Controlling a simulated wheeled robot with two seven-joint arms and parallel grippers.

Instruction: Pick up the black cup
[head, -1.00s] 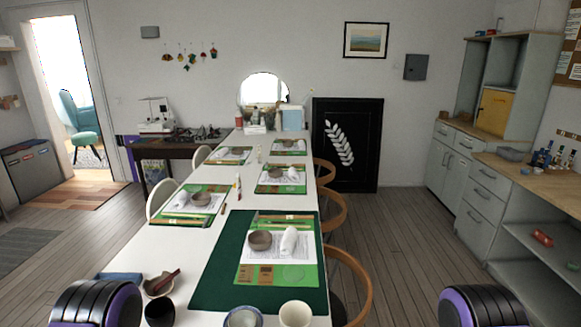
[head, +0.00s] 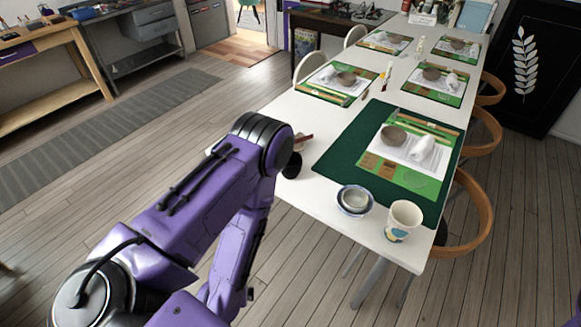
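The black cup (head: 293,169) stands at the near left edge of the white table (head: 385,250) in the head view. My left arm's purple links cover part of it, so only a dark portion shows. The arm's bend passes in front of the table corner beside the cup in the picture; I cannot tell how far apart they are. Neither gripper is in view. Only a sliver of purple shows at the lower right corner.
A reddish-brown stick (head: 304,138) shows just behind the cup. A blue-rimmed bowl (head: 355,200) and a cream cup (head: 403,220) stand at the near table edge. A dark green mat (head: 335,160) lies behind them. Chairs (head: 478,215) line the right side. Floor at left is open.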

